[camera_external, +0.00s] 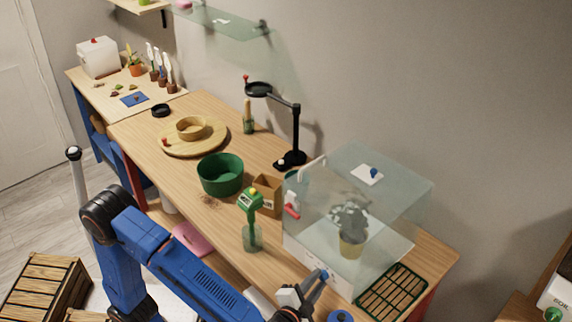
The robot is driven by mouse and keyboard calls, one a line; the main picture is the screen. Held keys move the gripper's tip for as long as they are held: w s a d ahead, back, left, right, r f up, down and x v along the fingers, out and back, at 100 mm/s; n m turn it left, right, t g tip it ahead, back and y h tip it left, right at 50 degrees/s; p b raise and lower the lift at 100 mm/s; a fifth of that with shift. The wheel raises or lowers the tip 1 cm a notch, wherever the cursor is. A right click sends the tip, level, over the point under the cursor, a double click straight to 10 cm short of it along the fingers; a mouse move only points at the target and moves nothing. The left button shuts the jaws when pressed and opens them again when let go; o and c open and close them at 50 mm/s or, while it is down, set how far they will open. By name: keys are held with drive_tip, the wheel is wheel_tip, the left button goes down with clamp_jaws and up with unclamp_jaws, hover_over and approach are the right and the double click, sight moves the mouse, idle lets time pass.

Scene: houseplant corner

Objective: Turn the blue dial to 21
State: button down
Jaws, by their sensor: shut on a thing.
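A clear glass-like case (300,225) with a potted plant (352,243) inside stands at the right of the bench. A pale panel (312,266) runs along its low front. The small blue dial (323,275) sits on that panel. My gripper (319,281) is at the front of the case with its jaws shut on the dial, which they partly hide. The dial's marks and its setting are too small to read.
A red handle (291,211) juts from the case's front, above my gripper. A green-topped bottle (250,220), a cardboard box (267,195) and a green bowl (220,175) stand left of the case. A green-rimmed grate tray (393,292) lies to its right.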

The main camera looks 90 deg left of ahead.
drive_tip(key=c, duration=1.5)
unclamp_jaws()
drive_tip(key=shift+d, duration=0.15)
drive_tip(key=v, duration=1.7)
drive_tip(key=shift+s+d, duration=0.1)
drive_tip(key=shift+s, duration=0.05)
